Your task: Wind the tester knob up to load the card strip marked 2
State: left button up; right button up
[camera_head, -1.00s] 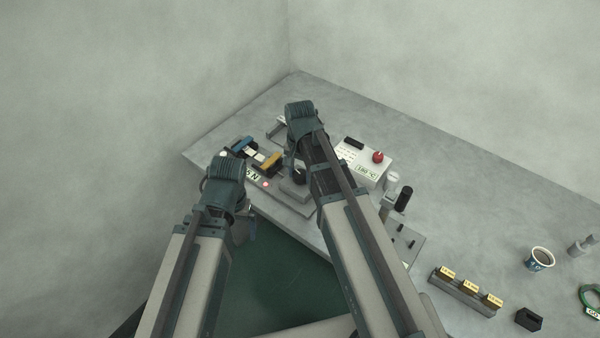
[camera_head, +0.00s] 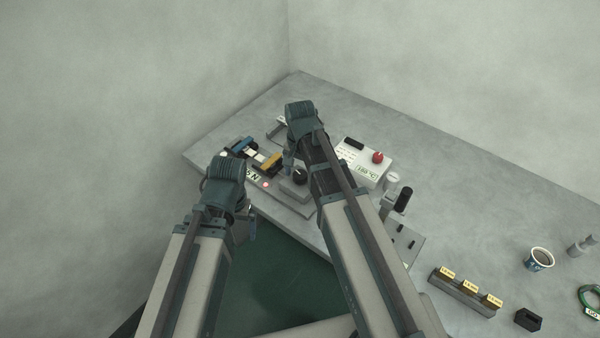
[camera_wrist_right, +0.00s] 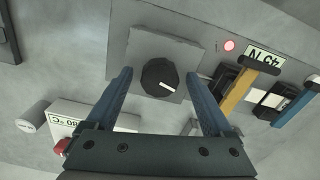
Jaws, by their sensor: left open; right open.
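The tester's black round knob (camera_head: 299,176) sits on a grey block on the plate. In the right wrist view the knob (camera_wrist_right: 160,79) has a white pointer line, angled to the lower right. My right gripper (camera_wrist_right: 158,88) is open, with one blue finger on each side of the knob and gaps visible; I cannot tell its height above it. A pale card strip (camera_wrist_right: 272,99) lies between the orange clamp (camera_wrist_right: 241,88) and the blue clamp (camera_wrist_right: 295,108); no number is readable. My left gripper (camera_head: 246,232) is open in front of the table's edge.
A red lamp (camera_wrist_right: 229,46) is lit beside the knob block. A white box with a red knob (camera_head: 377,157) stands right of my right arm. A rack with yellow tags (camera_head: 466,291), a cup (camera_head: 540,259) and a green ring (camera_head: 590,299) are further right.

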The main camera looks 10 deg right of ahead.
aim_at(300, 174)
notch_tip(300, 174, up, 14)
jog(key=p, duration=1.3)
jog(key=shift+f, duration=0.2)
jog(key=shift+f, duration=0.1)
dwell(0.6)
notch_tip(300, 174, down, 13)
jog(key=b, duration=1.3)
notch_tip(300, 174, up, 14)
jog(key=p, duration=1.4)
notch_tip(300, 174, down, 15)
jog(key=b, duration=1.5)
jog(key=shift+n, duration=0.4)
jog(key=n, duration=0.6)
jog(key=shift+r, duration=0.2)
jog(key=shift+n, duration=0.3)
